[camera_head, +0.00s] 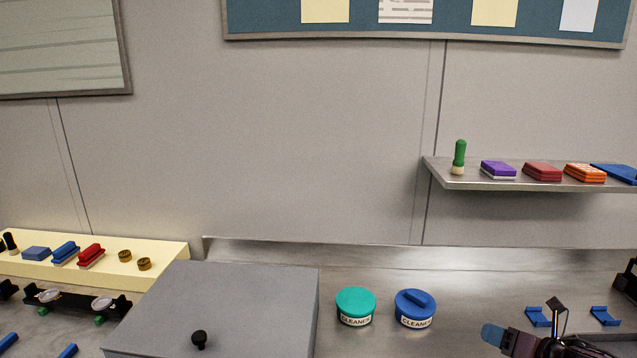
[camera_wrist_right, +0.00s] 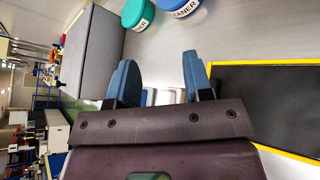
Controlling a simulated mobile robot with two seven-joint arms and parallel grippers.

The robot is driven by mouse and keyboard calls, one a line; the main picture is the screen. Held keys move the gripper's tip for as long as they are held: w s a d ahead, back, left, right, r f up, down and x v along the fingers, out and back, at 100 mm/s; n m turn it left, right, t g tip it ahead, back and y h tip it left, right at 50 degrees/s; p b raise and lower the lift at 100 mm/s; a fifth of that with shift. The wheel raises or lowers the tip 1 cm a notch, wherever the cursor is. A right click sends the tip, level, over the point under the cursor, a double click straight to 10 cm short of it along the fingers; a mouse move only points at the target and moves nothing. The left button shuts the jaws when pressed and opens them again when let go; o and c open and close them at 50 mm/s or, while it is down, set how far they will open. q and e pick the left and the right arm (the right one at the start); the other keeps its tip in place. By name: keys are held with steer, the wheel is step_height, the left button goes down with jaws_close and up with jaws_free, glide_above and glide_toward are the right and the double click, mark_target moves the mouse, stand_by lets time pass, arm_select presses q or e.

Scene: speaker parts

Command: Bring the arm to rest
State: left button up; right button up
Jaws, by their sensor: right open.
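My right gripper (camera_head: 493,335) comes in at the lower right of the head view, above the metal worktop (camera_head: 455,275). In the right wrist view, the right gripper (camera_wrist_right: 159,78) shows two blue fingers spread apart, with nothing held between them. In the head view it is to the right of a blue cleaner tub (camera_head: 415,311) and a teal cleaner tub (camera_head: 355,306), apart from both. My left gripper is not in view.
Blue brackets (camera_head: 538,317) lie near the right arm. A shelf (camera_head: 480,185) holds several small items. The wrist view shows a yellow-edged black mat (camera_wrist_right: 270,100).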

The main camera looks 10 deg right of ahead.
steer(key=s+a+f+m+g+h, duration=0.1)
steer(key=s+a+f+m, duration=0.1)
steer(key=s+a+m, duration=0.1)
steer(key=s+a+f+m+g+h, duration=0.1)
steer(key=s+a+f+m, duration=0.2)
steer(key=a+m, duration=0.2)
steer(key=s+a+f+m+g+h, duration=0.1)
steer(key=s+a+m, duration=0.3)
steer(key=m, duration=0.4)
steer(key=shift+a+f+h, duration=0.25)
steer(key=shift+f+h, duration=0.35)
steer(key=shift+f, duration=0.2)
steer(key=s+a+r+m+g, duration=0.2)
steer(key=s+a+m+g, duration=0.6)
steer(key=s+m, duration=0.65)
arm_select(q)
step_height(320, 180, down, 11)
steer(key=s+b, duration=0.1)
steer(key=b, duration=0.9)
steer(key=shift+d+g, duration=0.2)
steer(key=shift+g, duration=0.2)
arm_select(e)
steer(key=w+f+t, duration=0.3)
steer(key=f+t, duration=0.1)
steer(key=f, duration=0.6)
steer(key=w+f+t, duration=0.4)
steer(key=f, duration=0.6)
steer(key=shift+w+a+f+t+y, duration=0.2)
steer(key=shift+a+f+t+y, duration=0.1)
steer(key=shift+a+f+y, duration=0.15)
